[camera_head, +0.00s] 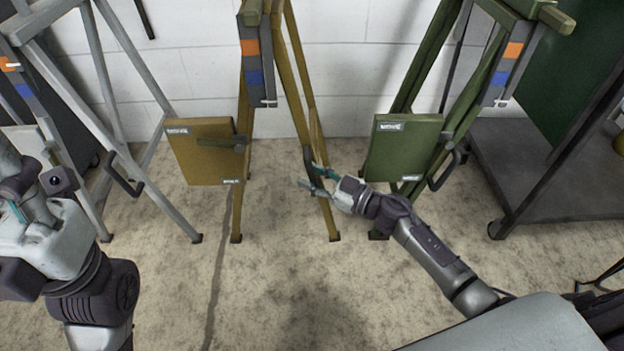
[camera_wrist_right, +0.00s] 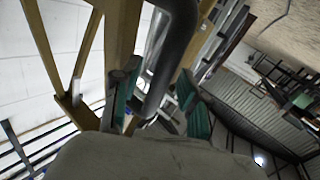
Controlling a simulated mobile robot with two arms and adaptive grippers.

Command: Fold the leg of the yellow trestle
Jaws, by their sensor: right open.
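The yellow trestle (camera_head: 290,75) stands upright in the middle of the head view, its legs spread on the floor. A dark bar handle (camera_head: 308,160) is on its right leg. My right gripper (camera_head: 312,180) is at that handle, fingers apart. In the right wrist view, the handle (camera_wrist_right: 175,45) comes down between the two teal-padded fingers of the right gripper (camera_wrist_right: 158,98), beside the yellow leg (camera_wrist_right: 122,35). Whether the pads touch it is unclear. My left gripper (camera_head: 14,208) is partly in view at the left edge, its fingers mostly hidden.
A grey trestle (camera_head: 75,100) stands to the left and a green trestle (camera_head: 470,95) to the right, near the right arm. A yellow panel (camera_head: 205,150) hangs on the yellow trestle's left side. A dark cart (camera_head: 560,180) is at the right. The front floor is clear.

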